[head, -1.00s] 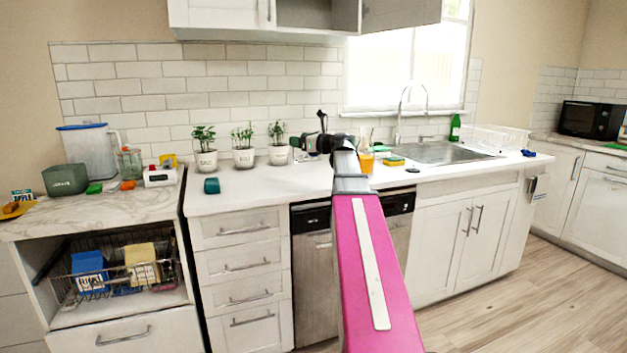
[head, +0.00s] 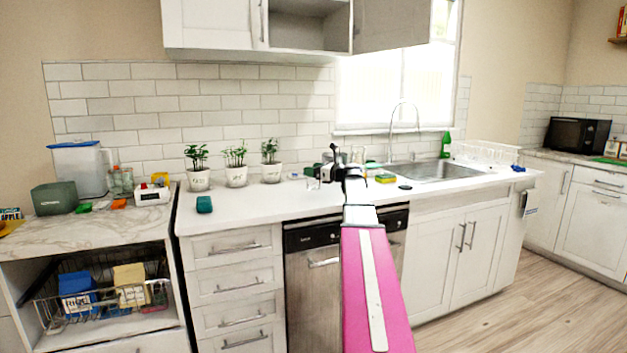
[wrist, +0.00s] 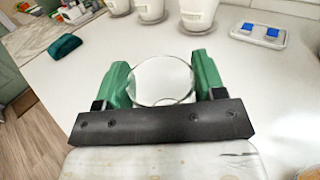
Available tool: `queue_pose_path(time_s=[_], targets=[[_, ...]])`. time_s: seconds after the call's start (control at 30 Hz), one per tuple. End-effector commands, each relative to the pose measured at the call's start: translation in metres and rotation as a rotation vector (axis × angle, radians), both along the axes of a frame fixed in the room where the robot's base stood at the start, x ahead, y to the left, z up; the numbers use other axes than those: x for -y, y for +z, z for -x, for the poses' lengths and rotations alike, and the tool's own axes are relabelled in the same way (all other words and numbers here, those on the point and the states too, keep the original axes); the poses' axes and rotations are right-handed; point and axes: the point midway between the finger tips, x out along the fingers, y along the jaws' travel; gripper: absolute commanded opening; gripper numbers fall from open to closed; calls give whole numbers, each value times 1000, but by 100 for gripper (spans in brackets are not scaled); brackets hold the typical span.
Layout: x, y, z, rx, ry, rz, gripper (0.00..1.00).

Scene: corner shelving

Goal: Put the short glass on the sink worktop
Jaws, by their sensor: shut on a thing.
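The short glass (wrist: 162,82) is clear, and I look down at its round rim in the wrist view. The green fingers of my gripper (wrist: 162,72) are shut on it, one on each side. In the head view my gripper (head: 318,172) is over the white sink worktop (head: 255,203), right of the potted plants. The glass shows there only as a small clear shape (head: 312,184) low at the fingers. I cannot tell whether its base touches the worktop.
Several potted plants (head: 236,176) stand along the back. A teal object (head: 204,204) lies at the worktop's left end. A sponge (head: 385,178) and the sink (head: 440,170) are to the right. A white tray with blue pieces (wrist: 262,33) is behind the glass. The worktop's left middle is clear.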

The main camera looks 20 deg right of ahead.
Motion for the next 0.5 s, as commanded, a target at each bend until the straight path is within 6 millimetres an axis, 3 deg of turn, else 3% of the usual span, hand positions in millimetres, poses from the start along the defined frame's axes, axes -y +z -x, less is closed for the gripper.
queue_pose_path(time_s=[0.23, 0.5], targets=[[0, -31, 1, 0, -1, -2, 16], [0, -35, 0, 1, -1, -1, 16]])
